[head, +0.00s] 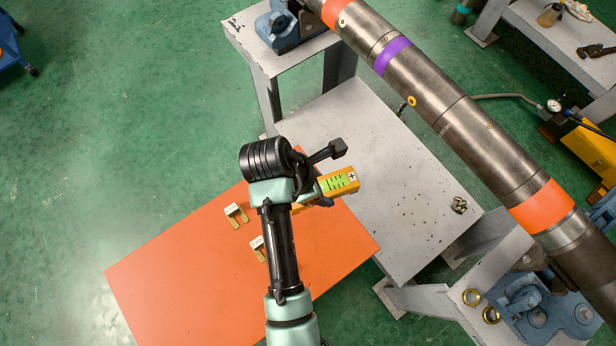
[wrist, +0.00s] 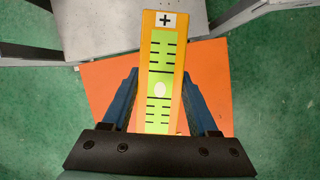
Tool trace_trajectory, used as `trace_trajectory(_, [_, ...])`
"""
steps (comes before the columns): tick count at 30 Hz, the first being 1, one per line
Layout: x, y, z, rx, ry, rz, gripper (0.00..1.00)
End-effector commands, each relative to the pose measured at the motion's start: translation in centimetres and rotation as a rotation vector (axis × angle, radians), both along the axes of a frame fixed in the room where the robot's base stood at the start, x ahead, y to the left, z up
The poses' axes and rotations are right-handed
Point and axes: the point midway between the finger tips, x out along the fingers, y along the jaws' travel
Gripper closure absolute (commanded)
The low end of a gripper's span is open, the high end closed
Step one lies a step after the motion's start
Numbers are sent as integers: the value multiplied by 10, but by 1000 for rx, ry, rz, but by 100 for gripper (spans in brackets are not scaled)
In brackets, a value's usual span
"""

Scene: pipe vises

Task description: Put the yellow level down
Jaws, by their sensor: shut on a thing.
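The yellow level (head: 340,184) is a yellow bar with a green marked face and a plus sign at one end. In the head view it shows beside my gripper (head: 312,194), partly hidden behind the wrist. In the wrist view the level (wrist: 162,75) points away between the two blue fingers of my gripper (wrist: 160,88), which is shut on it. An orange board (head: 180,275) lies beneath; it also shows in the wrist view (wrist: 105,88). The level appears held above the board's edge; the height is hard to tell.
Two small brass pieces with white tags, (head: 235,213) and (head: 257,245), lie on the orange board. A grey bench top (head: 370,150) adjoins it. A large steel pipe (head: 450,110) runs diagonally on blue vises (head: 540,310). Much of the board's left side is clear.

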Motion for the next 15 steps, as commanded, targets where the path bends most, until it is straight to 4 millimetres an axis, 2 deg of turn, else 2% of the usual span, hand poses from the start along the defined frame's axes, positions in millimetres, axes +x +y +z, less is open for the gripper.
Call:
trace_trajectory(3, [-12,15,-2,-1,0,166,100])
trace_trajectory(7, [-18,24,-8,-2,-1,254,100])
trace_trajectory(15, [-19,27,-53,-1,0,274,100])
